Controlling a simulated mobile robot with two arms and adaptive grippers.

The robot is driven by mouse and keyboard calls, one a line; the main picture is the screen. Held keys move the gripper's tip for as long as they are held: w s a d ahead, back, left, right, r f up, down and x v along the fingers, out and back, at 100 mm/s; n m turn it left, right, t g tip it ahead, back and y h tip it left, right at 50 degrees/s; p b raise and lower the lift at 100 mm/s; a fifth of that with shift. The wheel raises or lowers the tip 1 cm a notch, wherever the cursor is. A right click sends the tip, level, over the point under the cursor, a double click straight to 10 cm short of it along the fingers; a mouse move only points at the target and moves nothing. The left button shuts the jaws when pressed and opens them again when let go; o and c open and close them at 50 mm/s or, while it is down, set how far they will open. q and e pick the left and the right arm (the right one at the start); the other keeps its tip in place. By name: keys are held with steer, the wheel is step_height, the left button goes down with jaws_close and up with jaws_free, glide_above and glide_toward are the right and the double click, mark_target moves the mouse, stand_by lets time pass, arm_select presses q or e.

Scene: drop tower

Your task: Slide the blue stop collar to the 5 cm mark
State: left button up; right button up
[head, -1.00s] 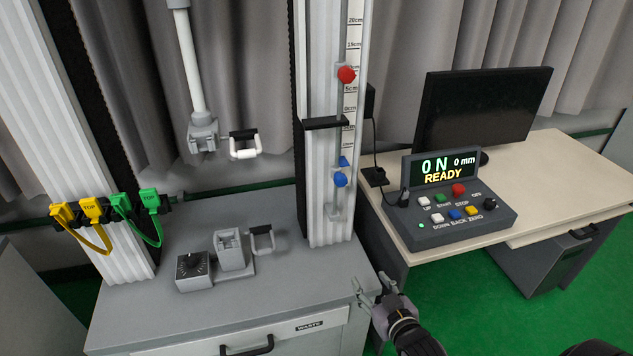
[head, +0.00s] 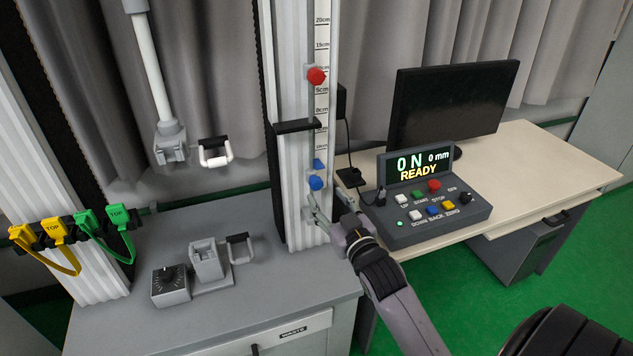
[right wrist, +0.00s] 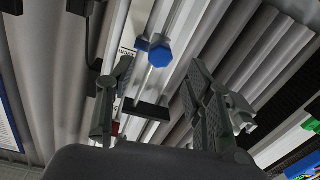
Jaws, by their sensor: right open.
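The blue stop collar (head: 316,183) sits low on the rail of the right column, its blue pointer just above the knob. The scale (head: 321,46) runs up beside the rail. Its 5cm label (head: 321,90) is well above the blue collar, just under the red collar (head: 316,76). My right gripper (head: 314,214) is open, just below the blue collar. In the right wrist view, the blue knob (right wrist: 159,56) shows beyond and between the open fingertips (right wrist: 160,68), with no clear contact. My left gripper is not in view.
A black bracket (head: 293,126) juts from the column above the blue collar. The control box (head: 436,222) stands on the desk to the right, its display reading 0 N, 0 mm, READY. A grey clamp block (head: 209,264) and dial box (head: 171,286) stand on the base to the left.

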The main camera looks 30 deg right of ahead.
mark_target(318, 187)
steer(key=w, duration=0.2)
steer(key=w+d, duration=0.1)
steer(key=w, duration=0.4)
steer(key=shift+d+p, duration=0.15)
steer(key=shift+p, duration=0.15)
steer(key=shift+c, duration=0.5)
jaws_close()
